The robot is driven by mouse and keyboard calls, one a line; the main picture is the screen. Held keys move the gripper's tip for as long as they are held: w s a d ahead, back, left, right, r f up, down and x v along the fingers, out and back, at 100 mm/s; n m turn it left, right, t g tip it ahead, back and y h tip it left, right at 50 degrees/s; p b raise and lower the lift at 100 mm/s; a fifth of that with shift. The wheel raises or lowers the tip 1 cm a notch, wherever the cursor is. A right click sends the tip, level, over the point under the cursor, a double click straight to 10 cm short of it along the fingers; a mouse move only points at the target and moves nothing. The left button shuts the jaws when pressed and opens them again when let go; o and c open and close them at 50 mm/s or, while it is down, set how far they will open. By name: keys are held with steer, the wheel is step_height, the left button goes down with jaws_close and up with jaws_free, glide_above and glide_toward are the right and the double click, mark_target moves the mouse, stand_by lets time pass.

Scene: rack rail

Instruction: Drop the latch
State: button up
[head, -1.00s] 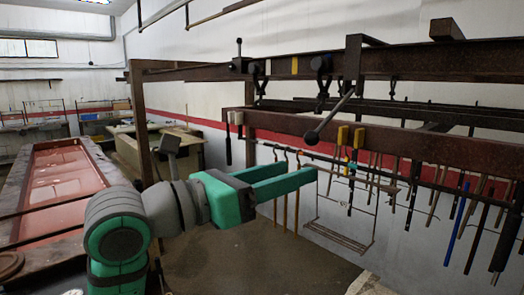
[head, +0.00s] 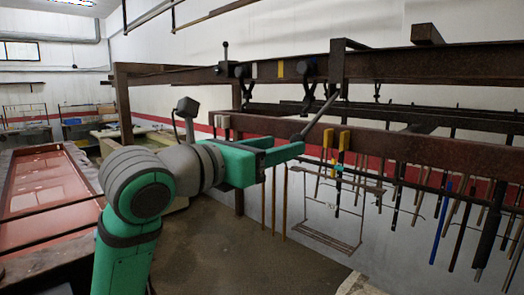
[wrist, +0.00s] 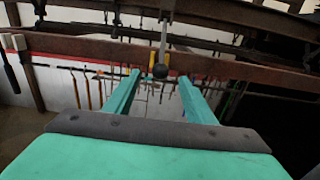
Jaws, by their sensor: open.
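A metal lever (head: 319,114) with a dark ball knob slants down and left from the dark upper rail, beside an upright post. It looks like the latch handle. In the wrist view the lever (wrist: 163,38) ends in its black ball knob (wrist: 160,71), which appears between my two fingertips. My gripper (head: 289,145) is open, its green fingers pointing right, at about the height of the lever's lower end. The fingers partly hide the knob in the head view. I cannot tell whether they touch it.
The upper rail (head: 400,66) also carries a short upright lever with a knob (head: 225,50). Several rods and a wire rack (head: 330,240) hang below. A red-topped bench stands left.

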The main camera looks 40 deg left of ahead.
steer(key=shift+w, duration=3.35)
steer(key=c, duration=0.9)
